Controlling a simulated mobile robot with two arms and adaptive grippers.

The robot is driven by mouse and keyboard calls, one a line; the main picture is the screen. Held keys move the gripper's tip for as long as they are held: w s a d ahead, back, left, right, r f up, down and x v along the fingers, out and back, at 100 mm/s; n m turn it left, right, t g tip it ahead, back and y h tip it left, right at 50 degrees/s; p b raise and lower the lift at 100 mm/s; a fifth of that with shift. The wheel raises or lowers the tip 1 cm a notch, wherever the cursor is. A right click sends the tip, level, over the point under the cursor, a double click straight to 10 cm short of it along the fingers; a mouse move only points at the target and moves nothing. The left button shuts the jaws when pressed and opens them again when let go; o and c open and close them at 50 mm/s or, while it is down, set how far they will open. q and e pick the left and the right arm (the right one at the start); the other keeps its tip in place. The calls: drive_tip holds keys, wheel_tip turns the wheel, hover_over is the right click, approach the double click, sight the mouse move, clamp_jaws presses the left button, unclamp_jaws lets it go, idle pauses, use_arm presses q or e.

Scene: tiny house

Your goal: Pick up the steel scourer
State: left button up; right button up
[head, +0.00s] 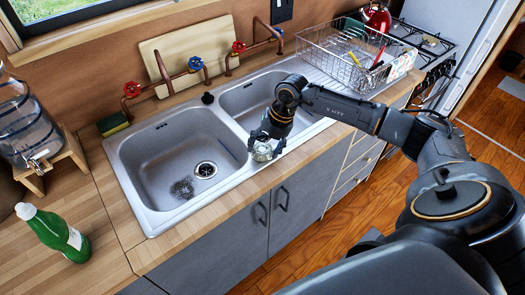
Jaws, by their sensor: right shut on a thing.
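The steel scourer (182,188) is a dark grey, fuzzy clump lying on the floor of the left sink basin, left of the drain. My right gripper (265,147) is at the front rim of the sink, by the divider between the basins. It is shut on a small pale, glassy thing (263,153), partly hidden by the fingers; I cannot tell exactly what it is. The gripper is well to the right of the scourer and apart from it. My left gripper is not in view.
The double steel sink (150,222) has red and blue tap handles behind it. A wire dish rack (345,58) stands right. A green bottle (56,236), a water dispenser (25,120) and a sponge (113,124) are left. The left basin is otherwise clear.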

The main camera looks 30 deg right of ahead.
drive_tip(key=shift+r, duration=0.65)
drive_tip(key=s+a+r+b, duration=0.5)
drive_tip(key=s+a+r, duration=0.1)
drive_tip(key=s+r, duration=0.5)
drive_tip(key=shift+s+a+r+b, duration=0.3)
drive_tip(key=shift+s+a+r, duration=0.1)
drive_tip(key=shift+s, duration=0.25)
